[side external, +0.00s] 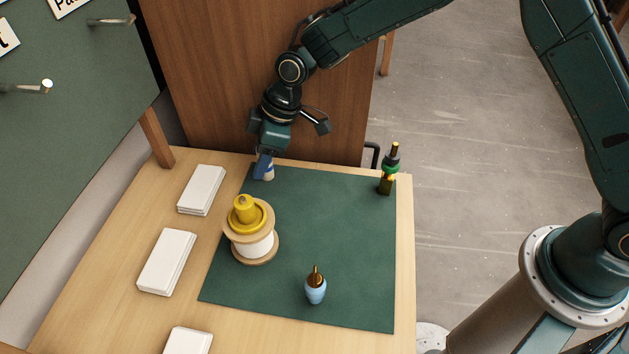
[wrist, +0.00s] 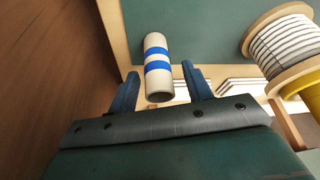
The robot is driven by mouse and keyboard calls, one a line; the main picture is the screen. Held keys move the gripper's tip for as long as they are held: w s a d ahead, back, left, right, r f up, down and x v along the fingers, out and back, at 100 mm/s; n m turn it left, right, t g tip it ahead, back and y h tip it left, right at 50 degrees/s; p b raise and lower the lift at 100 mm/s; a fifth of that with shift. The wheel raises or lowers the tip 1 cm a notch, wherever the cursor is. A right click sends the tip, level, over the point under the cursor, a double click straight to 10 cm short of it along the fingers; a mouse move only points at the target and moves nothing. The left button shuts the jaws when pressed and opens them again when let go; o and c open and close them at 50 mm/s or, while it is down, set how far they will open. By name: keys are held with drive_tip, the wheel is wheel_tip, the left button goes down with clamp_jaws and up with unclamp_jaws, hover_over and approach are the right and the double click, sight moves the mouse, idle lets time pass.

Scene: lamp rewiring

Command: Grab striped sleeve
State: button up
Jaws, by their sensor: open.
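The striped sleeve (wrist: 158,66) is a cream tube with two blue bands, at the far edge of the green mat (side external: 320,220). In the side external view the sleeve (side external: 269,175) is partly hidden behind a blue finger. My gripper (wrist: 158,73) is open, with one blue finger on each side of the sleeve's near end in the wrist view. A gap shows between each finger and the sleeve. In the side external view my gripper (side external: 264,162) points down at the sleeve.
A wooden spool of white wire (side external: 255,245) with a yellow part (side external: 245,210) on top stands on the mat. A light blue part with a copper tip (side external: 316,289) and a green-and-black part (side external: 390,168) stand apart. White stacks (side external: 167,262) line the left side.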

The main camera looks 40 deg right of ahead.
drive_tip(key=c, duration=1)
drive_tip(key=shift+r, duration=0.15)
drive_tip(key=shift+c, duration=0.2)
drive_tip(key=shift+r, duration=1.75)
drive_tip(key=s+d, duration=0.2)
drive_tip(key=s, duration=0.3)
drive_tip(key=s+d, duration=0.3)
drive_tip(key=s, duration=0.2)
drive_tip(key=s+d, duration=0.3)
drive_tip(key=s, duration=0.3)
drive_tip(key=shift+d+f, duration=0.1)
drive_tip(key=shift+f, duration=0.05)
